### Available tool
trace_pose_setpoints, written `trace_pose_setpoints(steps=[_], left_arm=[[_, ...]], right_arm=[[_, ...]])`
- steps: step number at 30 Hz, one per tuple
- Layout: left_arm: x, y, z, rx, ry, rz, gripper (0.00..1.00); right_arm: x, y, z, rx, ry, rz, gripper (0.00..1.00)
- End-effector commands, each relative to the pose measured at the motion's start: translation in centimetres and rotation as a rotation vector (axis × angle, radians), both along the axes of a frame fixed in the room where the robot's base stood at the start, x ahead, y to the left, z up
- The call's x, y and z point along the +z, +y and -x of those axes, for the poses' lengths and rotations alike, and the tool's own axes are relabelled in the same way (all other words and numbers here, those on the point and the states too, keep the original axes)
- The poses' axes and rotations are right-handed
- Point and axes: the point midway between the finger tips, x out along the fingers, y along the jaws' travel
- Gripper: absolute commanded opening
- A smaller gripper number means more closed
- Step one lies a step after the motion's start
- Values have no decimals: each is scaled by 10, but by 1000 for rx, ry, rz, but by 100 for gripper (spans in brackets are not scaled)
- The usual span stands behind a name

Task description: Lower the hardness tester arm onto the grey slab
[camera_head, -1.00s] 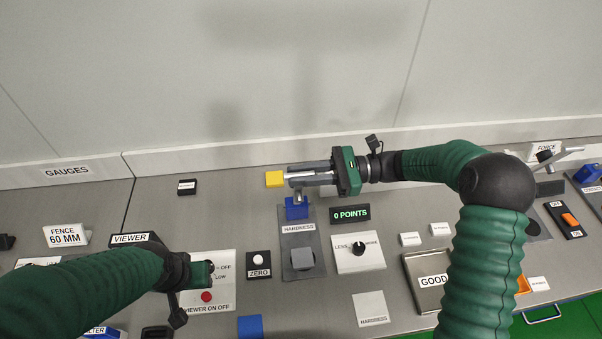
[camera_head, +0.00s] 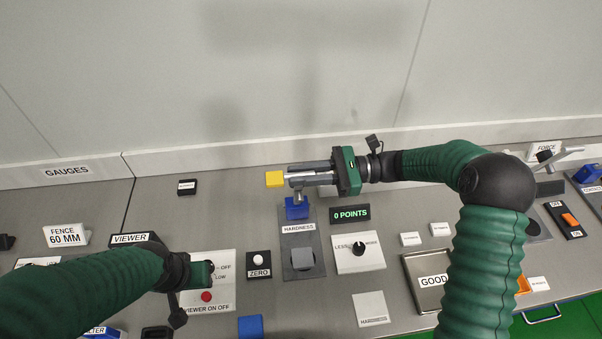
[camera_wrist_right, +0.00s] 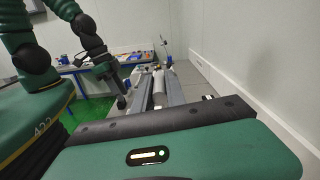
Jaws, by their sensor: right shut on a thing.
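The hardness tester stands on a dark plate (camera_head: 299,240) labelled HARDNESS. Its blue block (camera_head: 297,208) is at the back and the grey slab (camera_head: 303,259) at the front. My right gripper (camera_head: 305,175) is shut on the tester arm, a silver bar with a yellow end (camera_head: 275,179), raised above and behind the blue block. The wrist view shows a silver bar (camera_wrist_right: 158,90) between the fingers of my right gripper. The arm is clear of the slab. My left gripper (camera_head: 205,273) is at the viewer panel; its fingers are too small to judge.
A display (camera_head: 350,214) reading 0 POINTS and a LESS/MORE dial (camera_head: 358,248) sit right of the tester. A ZERO button (camera_head: 259,259) is to its left. A GOOD tray (camera_head: 424,279) lies further right. A wall rises behind the bench.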

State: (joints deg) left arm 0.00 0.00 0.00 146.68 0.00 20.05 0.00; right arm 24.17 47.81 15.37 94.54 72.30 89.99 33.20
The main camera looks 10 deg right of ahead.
Motion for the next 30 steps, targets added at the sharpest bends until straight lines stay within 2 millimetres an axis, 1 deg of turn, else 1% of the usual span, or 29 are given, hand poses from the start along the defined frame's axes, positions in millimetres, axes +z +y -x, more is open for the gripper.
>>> trace_pose_setpoints(steps=[8, 14, 20, 27, 30], left_arm=[[-1, 0, 0, 0, 0, 0, 36], [-5, 0, 0, 0, 0, 0, 36], [-13, 0, 0, 0, 0, 0, 36], [-27, 0, 0, 0, 0, 0, 36], [-32, 0, 0, 0, 0, 0, 36]], right_arm=[[-1, 0, 2, 0, -3, 0, 0], [-6, -1, 14, -1, -53, 0, 0], [-21, -1, 41, -1, -170, 1, 0], [-46, -1, 78, 0, -353, 0, 0], [-57, -1, 90, -2, -423, 1, 0]])
